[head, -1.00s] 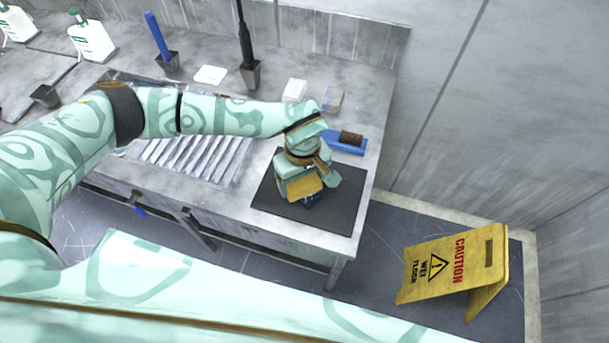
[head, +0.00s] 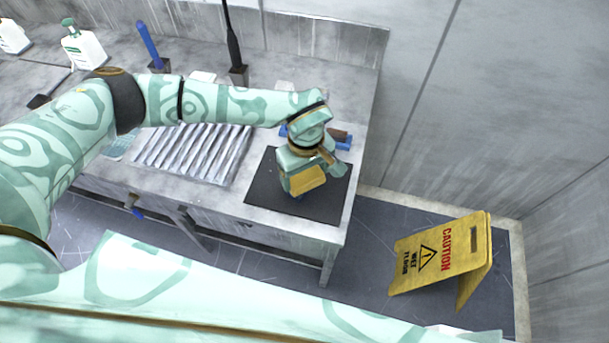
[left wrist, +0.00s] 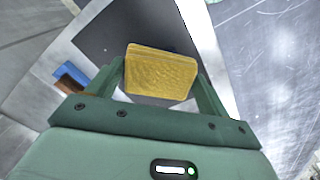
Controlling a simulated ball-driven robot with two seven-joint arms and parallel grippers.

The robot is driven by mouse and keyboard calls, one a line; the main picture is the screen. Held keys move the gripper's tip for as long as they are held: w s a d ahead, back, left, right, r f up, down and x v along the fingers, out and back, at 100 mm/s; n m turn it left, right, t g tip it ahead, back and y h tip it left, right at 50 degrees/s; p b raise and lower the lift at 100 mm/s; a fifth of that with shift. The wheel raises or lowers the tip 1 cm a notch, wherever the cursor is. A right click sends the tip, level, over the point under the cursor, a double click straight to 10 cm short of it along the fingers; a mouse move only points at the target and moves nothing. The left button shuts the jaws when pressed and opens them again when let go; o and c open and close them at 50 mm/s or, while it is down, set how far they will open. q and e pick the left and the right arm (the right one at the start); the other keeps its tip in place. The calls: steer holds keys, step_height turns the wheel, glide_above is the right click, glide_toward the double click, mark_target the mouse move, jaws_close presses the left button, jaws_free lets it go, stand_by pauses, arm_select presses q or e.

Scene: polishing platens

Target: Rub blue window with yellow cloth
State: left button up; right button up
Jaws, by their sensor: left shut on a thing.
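My left gripper (head: 301,191) points down over the dark mat (head: 262,190) on the right end of the steel counter. In the left wrist view the gripper (left wrist: 160,74) is shut on the yellow cloth (left wrist: 161,72), a thick folded pad between its fingers. My right gripper is not in view.
A blue item with a brown part (head: 340,138) lies behind the mat; it also shows in the left wrist view (left wrist: 72,77). A ribbed metal drainer (head: 195,153) is left of the mat. A yellow wet-floor sign (head: 440,255) stands on the floor at right.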

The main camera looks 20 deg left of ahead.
arm_select(q)
steer(key=shift+r+p, duration=0.85)
steer(key=shift+r, duration=0.75)
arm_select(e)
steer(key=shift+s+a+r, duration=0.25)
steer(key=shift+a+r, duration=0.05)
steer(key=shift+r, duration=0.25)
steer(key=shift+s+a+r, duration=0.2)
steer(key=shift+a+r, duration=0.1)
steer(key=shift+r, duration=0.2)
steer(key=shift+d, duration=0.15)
